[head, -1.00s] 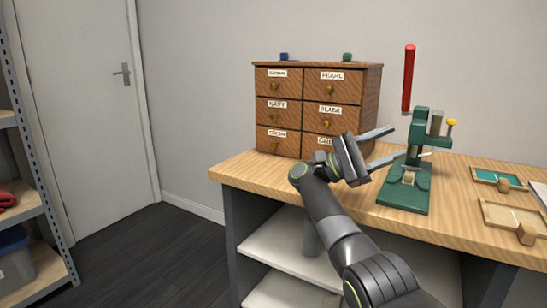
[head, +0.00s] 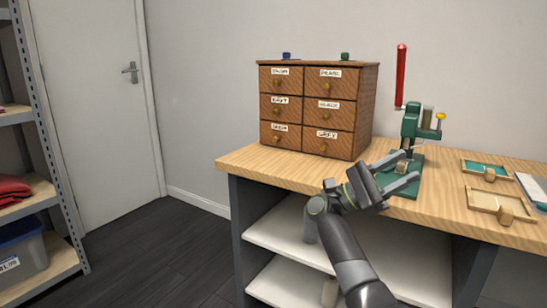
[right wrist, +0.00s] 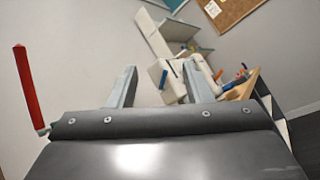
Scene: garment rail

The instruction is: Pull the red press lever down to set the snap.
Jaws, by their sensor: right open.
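The red press lever (head: 401,76) stands upright above the green press (head: 411,126) on the wooden bench. In the right wrist view the lever (right wrist: 28,88) shows at the left, outside my fingers. My right gripper (head: 402,171) is open and empty in front of the press, low near its base and well below the lever. Its fingers partly hide the press base in the head view. Both fingers (right wrist: 159,88) show apart in the right wrist view, with nothing between them up close. My left gripper is not in view.
A wooden drawer cabinet (head: 317,110) stands left of the press. A tray with teal contents (head: 487,161) and a wooden tray (head: 488,206) lie to the right on the bench (head: 270,167). Shelving (head: 44,130) stands at the far left. Space above the bench front is clear.

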